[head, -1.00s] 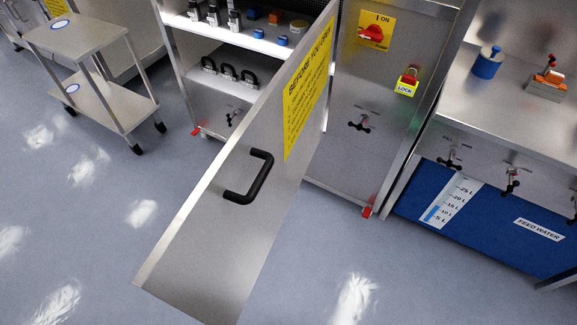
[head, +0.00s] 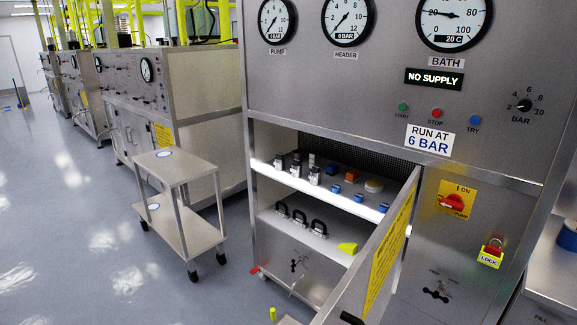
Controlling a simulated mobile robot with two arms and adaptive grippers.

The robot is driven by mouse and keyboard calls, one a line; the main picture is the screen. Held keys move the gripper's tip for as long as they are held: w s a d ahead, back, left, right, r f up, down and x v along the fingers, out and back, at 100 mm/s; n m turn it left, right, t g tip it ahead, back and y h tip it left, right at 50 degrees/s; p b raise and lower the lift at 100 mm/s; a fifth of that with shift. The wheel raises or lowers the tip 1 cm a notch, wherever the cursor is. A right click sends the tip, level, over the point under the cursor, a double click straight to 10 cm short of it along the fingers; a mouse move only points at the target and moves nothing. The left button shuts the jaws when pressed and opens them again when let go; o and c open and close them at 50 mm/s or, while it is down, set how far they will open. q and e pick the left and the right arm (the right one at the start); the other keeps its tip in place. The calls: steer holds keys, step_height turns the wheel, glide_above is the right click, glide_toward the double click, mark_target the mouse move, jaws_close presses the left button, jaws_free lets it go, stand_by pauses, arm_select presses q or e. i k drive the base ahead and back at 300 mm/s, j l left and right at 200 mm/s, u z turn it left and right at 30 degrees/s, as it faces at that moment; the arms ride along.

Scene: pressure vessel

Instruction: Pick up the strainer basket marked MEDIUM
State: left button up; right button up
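No lettering MEDIUM can be read anywhere, so I cannot tell which thing is the strainer basket. The open cabinet has an upper shelf (head: 262,172) with several small metal-and-black fittings (head: 296,165), blue pieces (head: 336,190), an orange block (head: 353,178) and a pale round piece (head: 373,186). On its lower shelf (head: 318,243) stand several pieces with black arched handles (head: 300,217) and a yellow-green wedge-shaped thing (head: 347,247). Any marks on these are too small to read. Neither of my grippers is in view.
The cabinet door (head: 385,245) stands open towards me, hiding the right part of the interior. A two-tier steel trolley (head: 180,220) stands left of the cabinet. A small yellow-green post (head: 272,313) shows at the bottom edge. Floor (head: 70,240) on the left is clear.

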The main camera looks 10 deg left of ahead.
mark_target(297, 168)
steer(key=j, duration=2.05)
steer(key=i+j, duration=0.15)
steer(key=i, duration=0.25)
steer(key=i+j, duration=0.15)
steer(key=i, duration=0.2)
steer(key=i+j, duration=0.15)
steer(key=i, duration=0.25)
steer(key=i+l, duration=0.35)
steer(key=i, duration=0.2)
steer(key=i+l, duration=0.4)
steer(key=i, duration=0.15)
steer(key=i+l, duration=0.35)
steer(key=i, duration=0.2)
